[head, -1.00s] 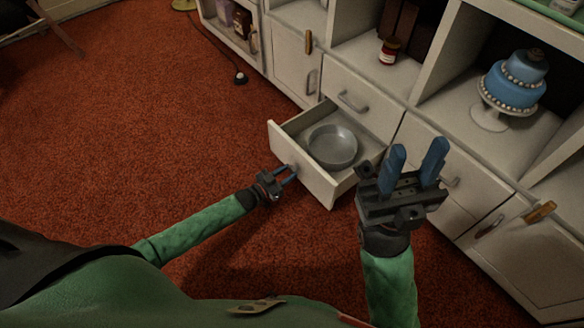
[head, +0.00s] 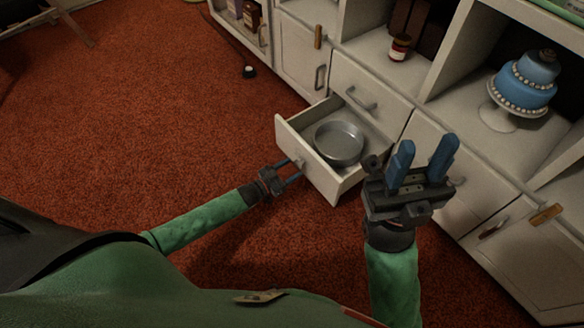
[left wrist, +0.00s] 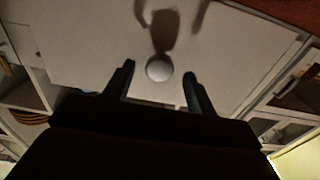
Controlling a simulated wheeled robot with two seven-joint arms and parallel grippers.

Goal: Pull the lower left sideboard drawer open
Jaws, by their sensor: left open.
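The lower left sideboard drawer (head: 318,181) stands pulled out from the white sideboard (head: 372,78), with a round grey metal pan (head: 339,144) inside it. My left gripper (head: 292,175) is open at the drawer's front face. In the left wrist view its two fingers (left wrist: 158,88) are apart, with a pale round knob (left wrist: 159,68) on the drawer front (left wrist: 90,50) showing between and beyond the fingertips. My right gripper (head: 425,165) is raised, its blue fingers spread and empty, in front of the sideboard's right part.
A closed drawer (head: 371,88) sits above the open one. A blue tiered cake (head: 521,90) stands on a white stand in an open bay, and a red jar (head: 399,47) stands on a shelf. The red carpet at left is mostly clear.

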